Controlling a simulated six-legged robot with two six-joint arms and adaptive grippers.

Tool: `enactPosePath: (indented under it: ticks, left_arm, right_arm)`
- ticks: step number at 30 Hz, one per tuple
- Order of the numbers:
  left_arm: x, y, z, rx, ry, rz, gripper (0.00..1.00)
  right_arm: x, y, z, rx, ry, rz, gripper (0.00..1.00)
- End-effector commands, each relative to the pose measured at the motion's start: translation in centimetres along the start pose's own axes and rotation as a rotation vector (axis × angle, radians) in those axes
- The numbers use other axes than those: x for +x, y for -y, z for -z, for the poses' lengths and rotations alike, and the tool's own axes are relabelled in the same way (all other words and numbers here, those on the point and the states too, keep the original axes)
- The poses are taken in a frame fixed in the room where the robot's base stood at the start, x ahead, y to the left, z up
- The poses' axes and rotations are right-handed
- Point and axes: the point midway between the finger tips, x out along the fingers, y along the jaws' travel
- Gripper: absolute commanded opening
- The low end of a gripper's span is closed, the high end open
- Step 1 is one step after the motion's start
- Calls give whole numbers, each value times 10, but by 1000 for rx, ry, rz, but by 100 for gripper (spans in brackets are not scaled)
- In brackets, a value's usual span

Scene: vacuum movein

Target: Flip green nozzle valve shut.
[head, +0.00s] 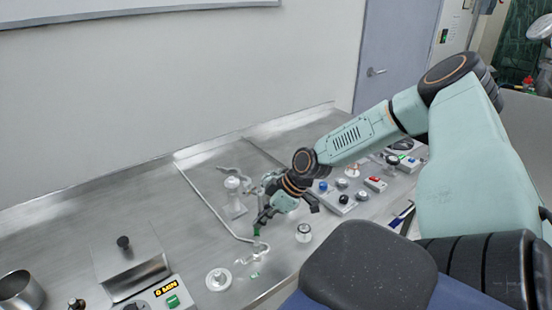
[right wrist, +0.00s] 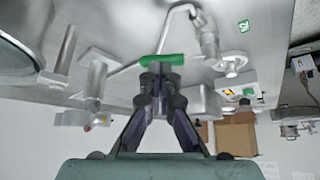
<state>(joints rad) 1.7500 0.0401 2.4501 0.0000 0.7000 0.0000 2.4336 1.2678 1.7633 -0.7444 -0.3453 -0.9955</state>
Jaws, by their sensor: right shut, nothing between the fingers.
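The green nozzle valve handle (right wrist: 161,60) shows in the right wrist view as a green bar lying crosswise just beyond my fingertips. In the head view the green part (head: 257,232) is small, at the end of the nozzle on the steel bench. My right gripper (head: 262,216) reaches in from the right and is close above it. In the right wrist view the fingertips of this gripper (right wrist: 161,76) are together, with nothing between them. They look close to the bar; I cannot tell whether they touch it. My left gripper is in neither view.
A bent metal pipe (head: 212,205) runs along the bench (head: 120,190) beside the nozzle. Control boxes with knobs (head: 340,197) stand to the right under my arm. A metal box (head: 128,262) and a timer panel (head: 165,292) stand at front left. The back left bench is clear.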

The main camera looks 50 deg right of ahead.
Motion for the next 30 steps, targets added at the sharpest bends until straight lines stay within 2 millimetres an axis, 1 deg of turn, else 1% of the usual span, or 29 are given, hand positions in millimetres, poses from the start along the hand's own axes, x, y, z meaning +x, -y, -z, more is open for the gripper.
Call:
enactPosePath:
  ticks: [1,4,12,22,30]
  left_arm:
    - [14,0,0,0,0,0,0]
    - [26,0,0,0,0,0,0]
    - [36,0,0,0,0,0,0]
    - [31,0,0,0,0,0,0]
    - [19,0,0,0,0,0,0]
  right_arm:
    - [6,-1,-2,-22,-3,11,0]
    - [8,-1,0,-65,-2,40,0]
    - [11,2,11,-90,1,58,0]
    - [9,2,13,-89,0,58,0]
    - [7,9,12,-89,1,58,0]
